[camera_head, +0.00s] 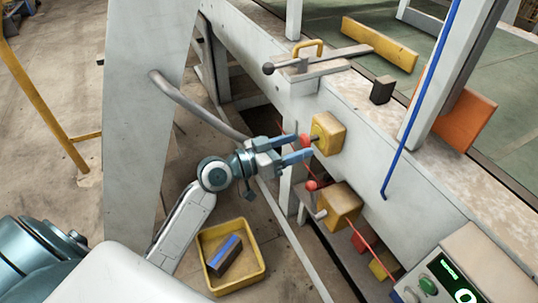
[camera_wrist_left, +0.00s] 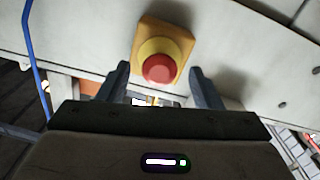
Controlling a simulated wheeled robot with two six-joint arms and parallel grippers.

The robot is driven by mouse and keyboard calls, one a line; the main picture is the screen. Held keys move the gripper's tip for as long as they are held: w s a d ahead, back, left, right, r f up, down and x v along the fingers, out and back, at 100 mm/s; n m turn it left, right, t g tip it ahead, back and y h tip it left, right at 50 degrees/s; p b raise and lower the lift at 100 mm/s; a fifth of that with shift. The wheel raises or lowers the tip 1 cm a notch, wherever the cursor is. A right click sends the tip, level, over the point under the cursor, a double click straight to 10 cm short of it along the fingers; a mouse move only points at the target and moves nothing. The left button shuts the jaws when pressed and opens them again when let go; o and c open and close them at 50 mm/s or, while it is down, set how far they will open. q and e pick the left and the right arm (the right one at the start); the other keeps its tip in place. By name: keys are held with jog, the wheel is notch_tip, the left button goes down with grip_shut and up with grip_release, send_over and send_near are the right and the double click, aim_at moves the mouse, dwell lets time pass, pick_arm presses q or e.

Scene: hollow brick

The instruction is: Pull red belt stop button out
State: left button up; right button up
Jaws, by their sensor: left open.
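The red stop button (camera_wrist_left: 159,69) sits on a yellow box fixed to the pale machine wall. In the head view the same red button (camera_head: 306,140) shows at the left face of its yellow box (camera_head: 328,133). My left gripper (camera_head: 296,149) is open, with its blue fingertips close to the button. In the left wrist view the left gripper's two fingers (camera_wrist_left: 157,80) stand apart, one on each side of the button and below its middle. I cannot tell whether either finger touches it. The right gripper is not in view.
A second yellow box (camera_head: 340,205) with a red-knobbed lever is below. A blue cord (camera_head: 421,100) hangs to the right. A control panel (camera_head: 450,285) is at the lower right. A yellow bin (camera_head: 205,242) with a dark and blue block stands on the floor.

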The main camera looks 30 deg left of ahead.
pick_arm(q)
jog(key=b+v, duration=0.1)
jog(key=v, duration=0.7)
jog(key=shift+s+a, duration=0.15)
jog(key=shift+s, duration=0.05)
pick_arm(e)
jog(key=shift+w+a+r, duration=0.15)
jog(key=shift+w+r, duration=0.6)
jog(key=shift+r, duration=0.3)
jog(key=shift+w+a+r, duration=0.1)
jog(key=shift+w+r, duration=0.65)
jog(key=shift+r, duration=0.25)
